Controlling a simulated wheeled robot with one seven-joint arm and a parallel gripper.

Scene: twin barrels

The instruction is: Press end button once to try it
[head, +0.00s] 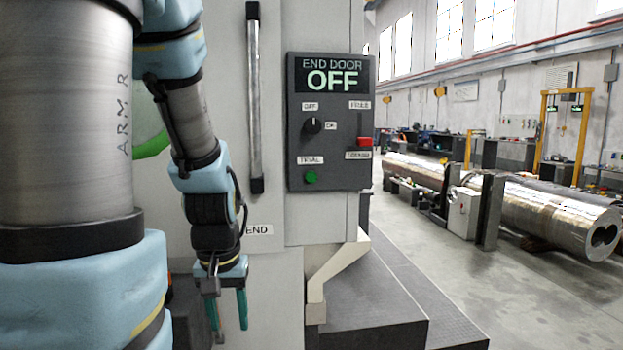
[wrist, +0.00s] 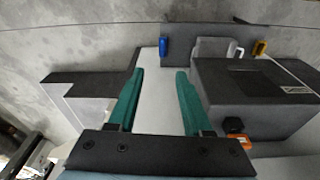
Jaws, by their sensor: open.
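A dark control panel (head: 331,122) on the pale cabinet front has a display (head: 331,76) reading "END DOOR OFF". A green button (head: 311,177) sits at its lower left under a "TRIAL" label. A black knob (head: 312,126) above it has "OFF" and "ON" labels, and a red lever (head: 364,141) is at the right. My gripper (head: 229,310) hangs fingers-down, below and left of the panel, apart from the button. In the wrist view its teal fingers (wrist: 160,76) are apart with nothing between them. I cannot identify the green button in the wrist view.
A long vertical handle (head: 255,98) is left of the panel, with an "END" label (head: 258,230) below. A pale bracket (head: 337,268) and dark step (head: 372,312) project at lower right. In the wrist view, a dark box (wrist: 255,100) is close to the right finger.

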